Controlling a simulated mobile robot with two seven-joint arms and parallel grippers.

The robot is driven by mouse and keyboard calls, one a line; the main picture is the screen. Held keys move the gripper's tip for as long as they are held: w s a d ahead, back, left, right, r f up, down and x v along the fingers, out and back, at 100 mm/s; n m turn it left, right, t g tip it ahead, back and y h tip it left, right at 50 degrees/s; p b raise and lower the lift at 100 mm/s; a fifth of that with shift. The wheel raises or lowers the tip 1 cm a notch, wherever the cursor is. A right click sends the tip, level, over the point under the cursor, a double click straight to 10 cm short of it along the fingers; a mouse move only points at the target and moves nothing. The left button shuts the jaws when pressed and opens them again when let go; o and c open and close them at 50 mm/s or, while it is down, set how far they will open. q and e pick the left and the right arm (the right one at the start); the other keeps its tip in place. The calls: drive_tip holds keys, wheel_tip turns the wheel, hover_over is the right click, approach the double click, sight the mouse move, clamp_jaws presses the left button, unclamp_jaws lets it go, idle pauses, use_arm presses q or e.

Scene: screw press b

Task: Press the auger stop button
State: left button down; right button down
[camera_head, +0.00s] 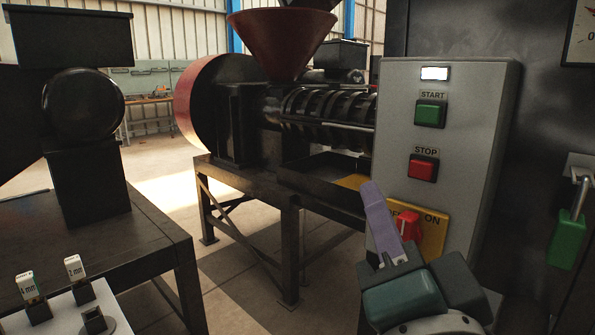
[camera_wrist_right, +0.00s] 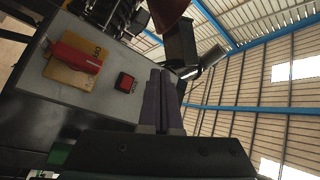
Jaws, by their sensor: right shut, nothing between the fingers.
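The red square stop button (camera_head: 423,168) sits under a STOP label on the front of the grey control box (camera_head: 395,85). It also shows in the right wrist view (camera_wrist_right: 126,82), just left of my fingers. My right gripper (camera_head: 370,187) is shut and empty, its purple fingers pointing up at the box's lower left, below and left of the stop button. In the wrist view the two fingers (camera_wrist_right: 160,75) lie side by side. The fingertips look apart from the button; the exact gap cannot be told. My left gripper is out of view.
The green start button (camera_head: 431,112) is above the stop button. A red rotary switch (camera_head: 408,226) on a yellow plate is below it, partly behind my gripper. The screw press (camera_head: 330,110) with its red hopper (camera_head: 280,40) stands left of the box.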

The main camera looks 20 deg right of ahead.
sight(420, 170)
drive_tip(key=shift+s, duration=0.1)
drive_tip(key=shift+w+d, duration=0.6)
drive_tip(key=shift+d, duration=0.75)
drive_tip(key=shift+w+d, duration=0.55)
drive_tip(key=shift+d, duration=0.85)
drive_tip(key=shift+w+d, duration=0.6)
drive_tip(key=shift+d, duration=0.75)
drive_tip(key=shift+d, duration=0.1)
drive_tip(key=shift+w+d, duration=0.15)
drive_tip(key=shift+d, duration=0.1)
